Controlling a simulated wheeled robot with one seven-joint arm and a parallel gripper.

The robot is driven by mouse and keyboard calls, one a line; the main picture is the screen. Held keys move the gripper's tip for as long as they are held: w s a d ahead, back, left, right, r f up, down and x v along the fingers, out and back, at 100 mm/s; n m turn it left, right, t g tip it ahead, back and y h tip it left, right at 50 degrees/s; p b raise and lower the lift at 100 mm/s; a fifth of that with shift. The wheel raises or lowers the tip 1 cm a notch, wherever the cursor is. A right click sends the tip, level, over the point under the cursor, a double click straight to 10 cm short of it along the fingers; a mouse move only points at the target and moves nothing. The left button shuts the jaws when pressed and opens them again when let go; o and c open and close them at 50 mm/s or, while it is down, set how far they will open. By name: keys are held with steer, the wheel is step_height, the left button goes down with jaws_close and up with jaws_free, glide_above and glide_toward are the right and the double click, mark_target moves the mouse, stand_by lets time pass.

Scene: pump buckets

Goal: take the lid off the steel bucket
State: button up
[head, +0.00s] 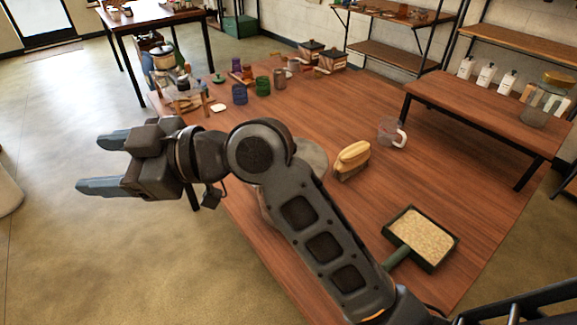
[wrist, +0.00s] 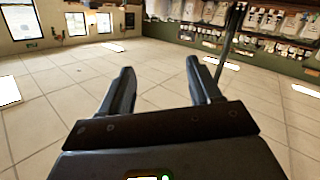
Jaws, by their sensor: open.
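My gripper (head: 104,162) is open and empty, held out at the left of the head view, beyond the table's left edge. In the wrist view its two fingers (wrist: 160,70) are spread, with only tiled floor and far walls beyond. A round grey metallic thing, which looks like the steel bucket (head: 316,156), stands on the table behind my arm. My arm hides most of it, so I cannot make out its lid clearly. My gripper is well to the left of it and apart from it.
On the wooden table (head: 450,170) are a yellow-topped brush (head: 352,158), a clear mug (head: 391,132) and a tray of grain-like material (head: 422,238). Several jars and small items, including a green jar (head: 263,86), stand at the back left. A raised bench (head: 480,105) holds white bottles.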

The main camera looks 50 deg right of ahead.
steer(key=s+d+n+g+h+b, duration=0.1)
steer(key=s+d+n+g+h, duration=0.1)
steer(key=d, duration=0.7)
steer(key=s+d+n+g+h+b, duration=0.2)
steer(key=d+n+g+h, duration=0.3)
steer(key=d, duration=0.4)
steer(key=s+d+n+g+h+b, duration=0.1)
steer(key=s+d+n+g+h, duration=0.1)
steer(key=d+n+g, duration=0.3)
steer(key=shift+s+d+f+n+h+b, duration=0.2)
steer(key=shift+d+n+h, duration=0.2)
steer(key=shift+d, duration=0.7)
steer(key=shift+s+d+f+n+h+b, duration=0.15)
steer(key=shift+d+n+h, duration=0.2)
steer(key=shift+d, duration=0.75)
steer(key=shift+s+d+f+g, duration=0.1)
steer(key=shift+d+f+g, duration=0.1)
steer(key=shift+g, duration=0.1)
steer(key=shift+s+a+f, duration=0.1)
steer(key=shift+a+f, duration=0.05)
steer(key=shift+f, duration=3.4)
steer(key=shift+c, duration=0.2)
jaws_close()
